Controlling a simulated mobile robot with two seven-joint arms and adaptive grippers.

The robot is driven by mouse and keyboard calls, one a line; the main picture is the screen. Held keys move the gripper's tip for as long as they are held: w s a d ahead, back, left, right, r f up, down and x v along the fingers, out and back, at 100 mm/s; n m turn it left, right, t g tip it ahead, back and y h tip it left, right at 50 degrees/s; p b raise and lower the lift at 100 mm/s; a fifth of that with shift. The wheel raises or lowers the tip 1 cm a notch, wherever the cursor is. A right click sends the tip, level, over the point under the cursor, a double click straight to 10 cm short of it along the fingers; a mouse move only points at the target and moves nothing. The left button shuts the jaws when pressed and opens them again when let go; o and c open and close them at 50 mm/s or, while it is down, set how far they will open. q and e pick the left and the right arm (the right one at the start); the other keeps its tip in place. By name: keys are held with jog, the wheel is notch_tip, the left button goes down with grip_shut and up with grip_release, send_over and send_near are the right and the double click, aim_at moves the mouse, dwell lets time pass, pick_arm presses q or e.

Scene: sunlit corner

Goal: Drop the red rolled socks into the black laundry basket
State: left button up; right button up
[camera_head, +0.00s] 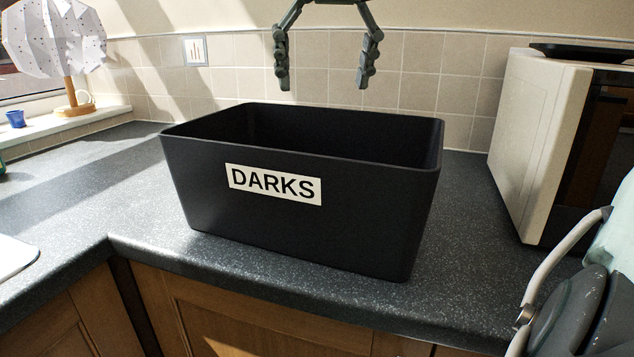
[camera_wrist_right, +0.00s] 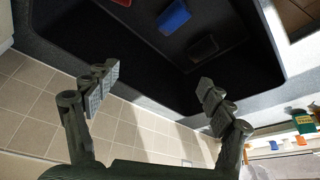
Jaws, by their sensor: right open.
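The black laundry basket (camera_head: 300,225) stands on the dark countertop with a white "DARKS" label on its front wall. My right gripper (camera_head: 325,84) hangs above the basket's back rim with its fingers wide apart and nothing between them. In the right wrist view, the open gripper (camera_wrist_right: 158,82) is over the basket (camera_wrist_right: 150,88). A red item (camera_wrist_right: 122,2) shows inside the basket, cut off by the top edge; it may be the red rolled socks, but I cannot tell. The head view hides the basket floor. My left gripper is not in view.
A blue item (camera_wrist_right: 173,16) and a dark item (camera_wrist_right: 203,47) lie in the basket. A white microwave (camera_head: 540,140) stands to the right. The counter left of the basket is clear.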

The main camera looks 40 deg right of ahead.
jog(key=v, duration=0.7)
jog(key=x, duration=1.2)
jog(key=shift+r, duration=2.1)
